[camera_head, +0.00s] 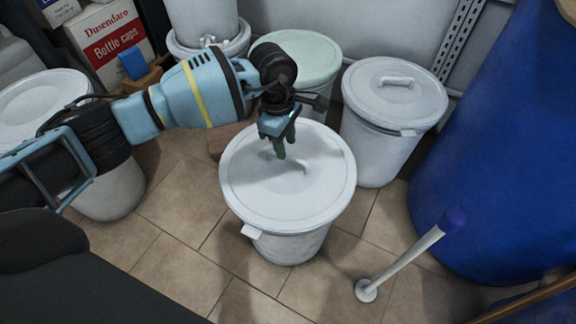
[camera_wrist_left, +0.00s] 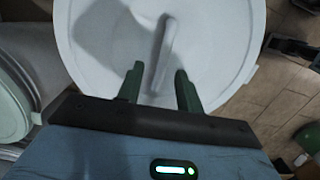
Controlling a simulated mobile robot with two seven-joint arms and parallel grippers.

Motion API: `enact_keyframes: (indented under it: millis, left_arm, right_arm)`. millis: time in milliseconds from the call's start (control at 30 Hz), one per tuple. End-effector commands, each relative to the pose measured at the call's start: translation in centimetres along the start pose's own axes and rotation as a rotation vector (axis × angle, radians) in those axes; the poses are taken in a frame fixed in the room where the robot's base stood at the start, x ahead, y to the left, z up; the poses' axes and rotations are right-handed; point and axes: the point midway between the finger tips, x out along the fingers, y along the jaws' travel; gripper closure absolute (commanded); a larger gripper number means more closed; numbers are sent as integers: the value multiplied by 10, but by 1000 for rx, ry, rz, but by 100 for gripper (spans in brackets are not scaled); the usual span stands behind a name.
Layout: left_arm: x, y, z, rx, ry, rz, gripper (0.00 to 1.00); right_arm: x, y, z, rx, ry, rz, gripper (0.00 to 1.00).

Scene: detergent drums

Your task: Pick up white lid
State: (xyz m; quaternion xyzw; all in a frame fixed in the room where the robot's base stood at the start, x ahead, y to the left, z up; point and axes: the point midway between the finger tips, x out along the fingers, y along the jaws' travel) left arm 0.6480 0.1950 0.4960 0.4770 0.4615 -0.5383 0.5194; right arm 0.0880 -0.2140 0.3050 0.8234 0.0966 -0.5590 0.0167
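The white lid (camera_head: 258,196) sits on a white drum (camera_head: 289,246) in the middle of the head view. A side tab shows at its front left. My left gripper (camera_head: 279,153) points down over the middle of the lid. In the left wrist view the lid (camera_wrist_left: 218,45) fills the upper middle, with a raised bar handle (camera_wrist_left: 165,45) across it. The fingers of my left gripper (camera_wrist_left: 158,82) are apart, one on each side of the handle's near end. I cannot tell whether they touch it. My right gripper is not in view.
A lidded white drum (camera_head: 392,95) stands behind right, and a pale green-lidded drum (camera_head: 309,58) behind. A large blue barrel (camera_head: 500,140) is at the right. A white pole with a blue top (camera_head: 405,255) stands front right. Tiled floor (camera_head: 185,235) is free at front left.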

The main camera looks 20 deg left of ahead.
Motion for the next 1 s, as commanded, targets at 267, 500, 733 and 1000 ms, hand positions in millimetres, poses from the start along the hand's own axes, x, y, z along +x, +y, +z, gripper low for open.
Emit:
enact_keyframes:
  millis: [267, 500, 733, 1000]
  left_arm:
    - [17, -2, 1, 0, -2, -2, 64]
    - [49, -4, 2, 0, -1, -2, 64]
    - [51, -3, 2, 0, -2, 1, 64]
    - [51, -3, 2, 0, -2, 1, 94]
  right_arm:
    - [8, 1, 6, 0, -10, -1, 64]
    - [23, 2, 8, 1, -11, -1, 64]
    - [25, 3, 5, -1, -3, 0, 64]
    - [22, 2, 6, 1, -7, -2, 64]
